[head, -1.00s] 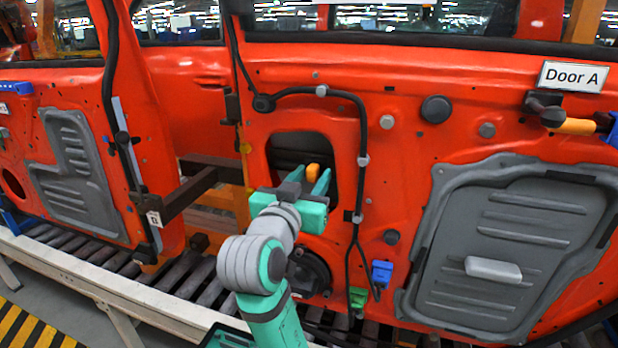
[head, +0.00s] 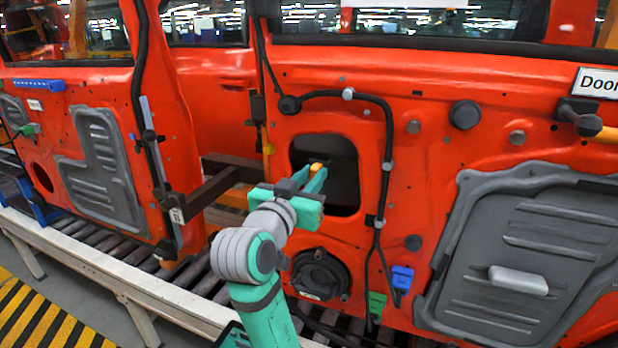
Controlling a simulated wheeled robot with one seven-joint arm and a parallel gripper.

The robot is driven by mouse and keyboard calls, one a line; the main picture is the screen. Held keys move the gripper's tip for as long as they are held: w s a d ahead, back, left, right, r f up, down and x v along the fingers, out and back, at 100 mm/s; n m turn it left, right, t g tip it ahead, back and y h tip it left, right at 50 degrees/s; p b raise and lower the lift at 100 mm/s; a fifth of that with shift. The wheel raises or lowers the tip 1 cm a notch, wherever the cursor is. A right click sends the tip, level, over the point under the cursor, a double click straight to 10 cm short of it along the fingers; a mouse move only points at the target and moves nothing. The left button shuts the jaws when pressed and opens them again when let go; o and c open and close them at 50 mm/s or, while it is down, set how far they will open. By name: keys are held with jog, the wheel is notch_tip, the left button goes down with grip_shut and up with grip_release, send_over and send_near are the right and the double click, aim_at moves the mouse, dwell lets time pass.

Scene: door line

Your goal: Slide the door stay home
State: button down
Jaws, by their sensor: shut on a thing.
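My gripper (head: 316,180) is at the dark rectangular opening (head: 342,170) in the red door panel. Its teal fingers are shut on a small orange piece (head: 316,167), which looks like the door stay. Only the orange end shows between the fingertips; the rest is hidden by the fingers or too small to make out.
A dark bracket bar (head: 205,190) stands out left of the door. A black cable (head: 388,130) runs right of the opening, with blue (head: 402,278) and green (head: 376,304) connectors below. A round black speaker (head: 320,274) sits under the opening. A grey panel (head: 530,250) is at right.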

jog(key=shift+a, duration=0.3)
jog(key=c, duration=1.7)
grip_release()
jog(key=shift+w, duration=0.1)
jog(key=shift+o, duration=0.6)
jog(key=v, duration=1.1)
jog(key=shift+d, duration=0.1)
